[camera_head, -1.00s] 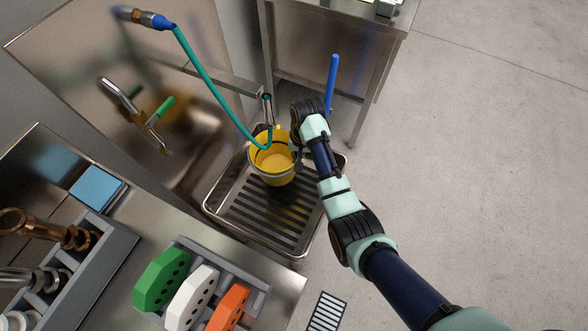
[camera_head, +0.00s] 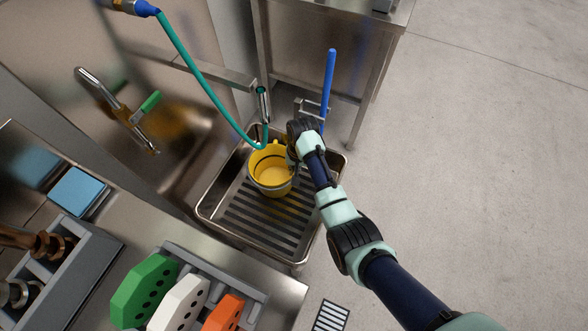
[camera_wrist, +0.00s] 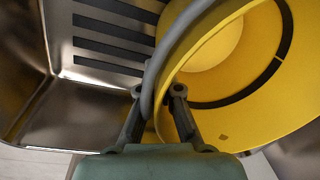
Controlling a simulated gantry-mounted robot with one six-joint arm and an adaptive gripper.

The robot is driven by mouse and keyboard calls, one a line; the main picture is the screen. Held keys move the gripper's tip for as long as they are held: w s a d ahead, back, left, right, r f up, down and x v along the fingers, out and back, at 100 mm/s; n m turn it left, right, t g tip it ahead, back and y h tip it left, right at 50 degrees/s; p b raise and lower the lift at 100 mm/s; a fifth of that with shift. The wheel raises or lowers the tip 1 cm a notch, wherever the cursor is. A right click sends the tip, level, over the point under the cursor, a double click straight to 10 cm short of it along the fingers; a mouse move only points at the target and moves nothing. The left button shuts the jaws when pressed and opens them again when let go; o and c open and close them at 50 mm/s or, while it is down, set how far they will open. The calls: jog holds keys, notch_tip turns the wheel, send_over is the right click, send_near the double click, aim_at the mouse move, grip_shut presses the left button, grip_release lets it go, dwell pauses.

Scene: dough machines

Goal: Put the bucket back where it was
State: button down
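The yellow bucket (camera_head: 270,178) is upright over the slatted steel basin (camera_head: 238,228), near its back; I cannot tell whether it touches the slats. In the wrist view the bucket's wall (camera_wrist: 235,105) fills the right side, with its grey handle (camera_wrist: 165,62) along the rim. My gripper (camera_wrist: 158,91) has one finger on each side of the handle and rim and appears shut on them. In the head view my gripper (camera_head: 292,160) is at the bucket's right side, partly hidden by my wrist.
A teal hose (camera_head: 200,75) hangs down close behind the bucket. A blue lever (camera_head: 328,90) rises behind my wrist. A steel table (camera_head: 330,25) stands at the back. Green, white and orange pieces (camera_head: 180,302) stand on the front counter. Open floor (camera_head: 480,160) lies right.

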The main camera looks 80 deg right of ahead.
jog(key=c, duration=1.3)
grip_release()
jog(key=r+p, duration=0.2)
jog(key=r, duration=0.2)
jog(key=r+p, duration=0.2)
jog(key=r, duration=0.2)
jog(key=s+r+p, duration=0.1)
jog(key=r+p, duration=0.2)
jog(key=r, duration=0.1)
jog(key=shift+s+d+r, duration=0.1)
